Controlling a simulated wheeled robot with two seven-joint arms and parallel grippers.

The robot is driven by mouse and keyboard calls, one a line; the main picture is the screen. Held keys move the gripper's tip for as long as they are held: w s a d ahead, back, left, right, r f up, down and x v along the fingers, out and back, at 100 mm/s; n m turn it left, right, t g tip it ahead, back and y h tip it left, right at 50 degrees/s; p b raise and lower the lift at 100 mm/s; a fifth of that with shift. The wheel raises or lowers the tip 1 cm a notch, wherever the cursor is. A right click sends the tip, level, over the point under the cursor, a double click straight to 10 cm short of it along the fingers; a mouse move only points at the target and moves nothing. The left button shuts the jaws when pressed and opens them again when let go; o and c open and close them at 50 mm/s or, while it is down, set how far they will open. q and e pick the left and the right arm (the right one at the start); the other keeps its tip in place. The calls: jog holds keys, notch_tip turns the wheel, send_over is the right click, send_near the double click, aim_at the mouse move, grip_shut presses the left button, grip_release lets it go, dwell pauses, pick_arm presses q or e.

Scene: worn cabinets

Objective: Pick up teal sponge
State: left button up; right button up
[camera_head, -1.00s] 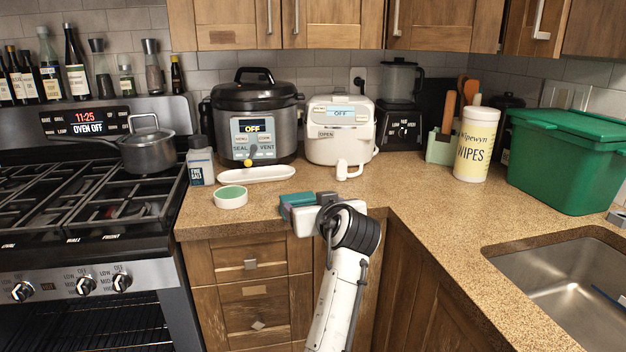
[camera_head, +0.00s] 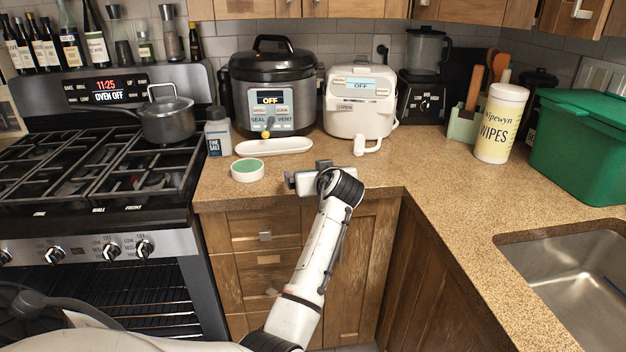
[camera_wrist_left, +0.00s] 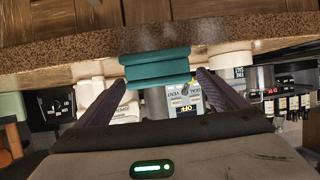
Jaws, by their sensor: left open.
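The teal sponge (camera_wrist_left: 155,68) shows in the left wrist view as a ridged teal block at the counter's edge. It lies ahead of my left gripper (camera_wrist_left: 158,82), about in line with the gap between the two dark fingers. The fingers are apart, one to each side of it, and no grip on it shows. In the head view my left gripper (camera_head: 308,178) is over the counter's front edge, and the sponge cannot be made out there behind it. My right gripper is not in view.
A white round dish with a green top (camera_head: 247,170) and a white spoon rest (camera_head: 273,147) lie left of the gripper. Behind stand a pressure cooker (camera_head: 272,90) and a white cooker (camera_head: 360,102). Counter (camera_head: 425,190) to the right is clear up to the sink (camera_head: 580,275).

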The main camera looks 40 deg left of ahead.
pick_arm(q)
jog(key=shift+w+a+f, duration=0.2)
jog(key=shift+w+a, duration=0.05)
jog(key=shift+a, duration=0.1)
jog(key=c, duration=1.1)
jog(key=shift+c, duration=0.2)
notch_tip(320, 180, up, 9)
jog(key=shift+a+r, duration=0.15)
jog(key=s+a+p, duration=0.2)
jog(key=s+a, duration=0.2)
jog(key=a, duration=0.5)
jog(key=s+a+p, duration=0.2)
jog(key=s+a, duration=0.2)
jog(key=a, duration=0.5)
jog(key=f+b, duration=0.5)
jog(key=shift+w+d+f, duration=0.15)
jog(key=shift+w+f, duration=0.1)
